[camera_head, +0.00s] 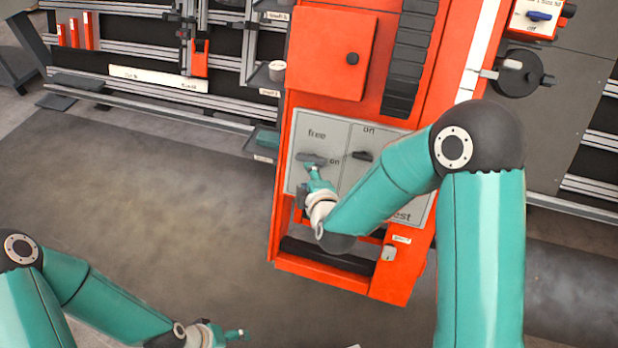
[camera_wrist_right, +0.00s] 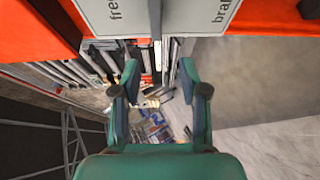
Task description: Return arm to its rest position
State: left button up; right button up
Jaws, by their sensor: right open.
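My right arm reaches in from the right in the head view. Its gripper (camera_head: 316,180) is in front of the grey switch panel (camera_head: 330,136), just below the left dark handle (camera_head: 311,160). In the right wrist view this gripper (camera_wrist_right: 160,80) is open, its two fingers apart with nothing between them. The panel's lower edge (camera_wrist_right: 160,18), with partly cut-off lettering, lies beyond the fingertips. My left gripper (camera_head: 232,335) is low at the bottom edge of the head view, over the floor. It is too small to tell open from shut.
The orange cabinet (camera_head: 331,52) carries the panel and a second dark handle (camera_head: 363,156). A black round wheel (camera_head: 519,73) sticks out to its right. Rails with small shelves (camera_head: 268,74) stand left of it. The floor (camera_head: 150,190) at left is clear.

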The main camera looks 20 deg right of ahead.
dwell(0.3)
jog(key=s+d+f+m+g+p, duration=0.2)
jog(key=s+d+f+g+p, duration=0.25)
jog(key=s+p, duration=0.3)
jog(key=s+a+f+m+g+y+p, duration=0.1)
jog(key=s+a+f+m+g+y, duration=0.1)
jog(key=s+m, duration=0.5)
jog(key=s+a+f+m+g+y+p, duration=0.1)
jog(key=s+a+f+m+g, duration=0.4)
jog(key=s, duration=0.6)
jog(key=shift+f+m+g+y+p, duration=0.2)
jog(key=shift+m+g+y+p, duration=0.2)
jog(key=shift+m+y, duration=0.65)
jog(key=shift+m+h, duration=0.25)
